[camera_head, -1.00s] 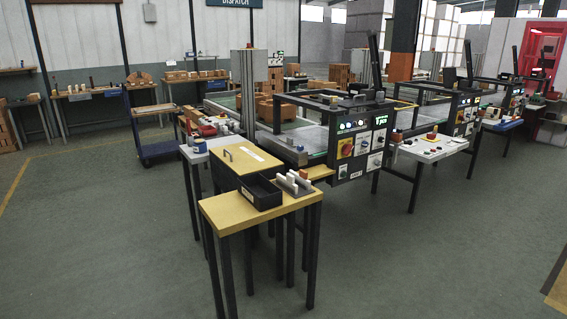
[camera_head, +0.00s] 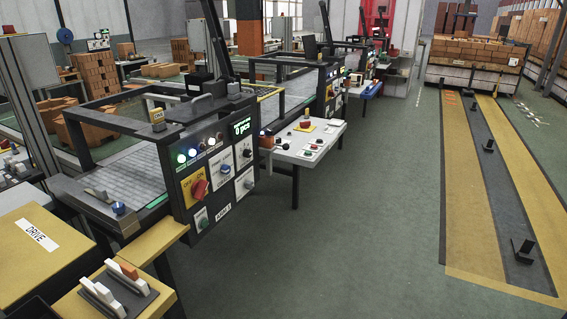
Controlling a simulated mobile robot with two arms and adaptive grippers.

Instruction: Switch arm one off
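A dark control panel (camera_head: 217,170) faces me on the front of the nearest machine frame, left of centre. A small label low on it seems to read ARM 1. A large red rotary switch (camera_head: 199,189) sits on a yellow plate at the panel's left, with OFF lettering beside it. White and green lamps (camera_head: 188,154) glow above it, and a green display (camera_head: 242,127) is lit at the upper right. Smaller knobs (camera_head: 224,170) and a green button (camera_head: 202,218) are also on the panel. Neither of my grippers is in view.
A yellow-topped table (camera_head: 40,240) marked DRIVE and a rack of white handles (camera_head: 118,290) stand at the lower left, before the machine. A white button console (camera_head: 302,141) stands right of the panel. Grey floor (camera_head: 350,240) is clear in front. A brick-loaded cart (camera_head: 475,65) stands far right.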

